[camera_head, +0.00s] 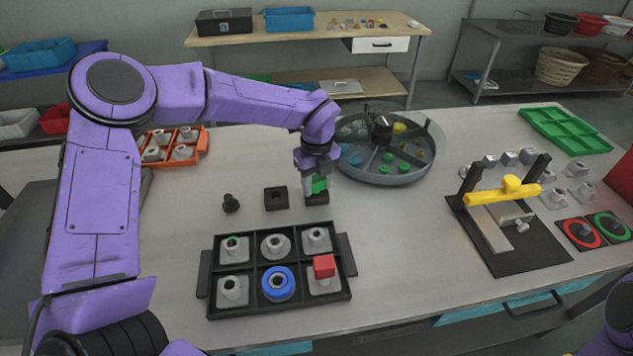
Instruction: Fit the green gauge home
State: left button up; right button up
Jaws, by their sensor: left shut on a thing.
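The green gauge (319,185) is between the fingers of my left gripper (316,180), which is shut on it and points down. It is right at a small black block (317,199) on the table, behind the black tray. The fingers hide much of the gauge, and I cannot tell whether it sits in the block or just above it. A red gauge-like block (324,266) stands on a grey fitting at the tray's front right. My right gripper is out of view; only a bit of my right arm shows at the bottom right.
The black tray (207,292) holds several grey fittings and a blue ring (278,284). A square black block (275,198) and a dark knobbed piece (230,203) stand left of the gripper. A round divided tank (383,178) is close right. A yellow-barred fixture (503,190) stands farther right.

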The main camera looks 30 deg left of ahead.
pick_arm(q)
jog(key=shift+s+f, duration=0.1)
jog(key=shift+f, duration=0.1)
dwell(0.6)
jog(key=o, duration=1.2)
jog(key=shift+d, duration=0.1)
jog(key=shift+c, duration=0.2)
jog(key=shift+r, duration=0.25)
notch_tip(320, 180, up, 10)
jog(key=shift+r+b, duration=0.1)
jog(key=shift+b, duration=1)
jog(key=shift+r, duration=0.1)
